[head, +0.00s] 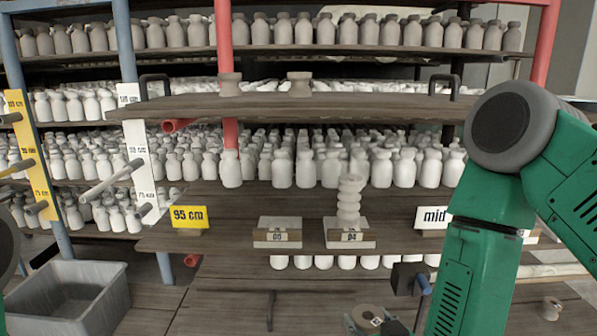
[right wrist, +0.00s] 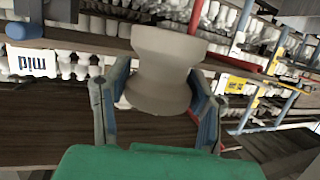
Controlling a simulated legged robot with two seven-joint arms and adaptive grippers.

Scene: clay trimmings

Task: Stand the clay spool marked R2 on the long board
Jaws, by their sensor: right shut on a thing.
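The long board (head: 400,104) lies across the rack at upper middle in the head view, with a dark handle near each end. Two clay spools, a left one (head: 229,84) and a right one (head: 300,84), stand on it, apart. My right gripper (right wrist: 158,88) is shut on a pale clay spool (right wrist: 163,62), with a finger on either side of its waist. In the head view this held spool (head: 368,317) is low, well below the board, with a small mark on its top that I cannot read. My left gripper is out of view.
A stack of clay spools (head: 349,200) stands on the block labelled 04 (head: 352,236), beside another labelled block (head: 277,236). Another spool (head: 551,308) lies at lower right. A grey bin (head: 70,300) stands at lower left. The board's middle right is bare.

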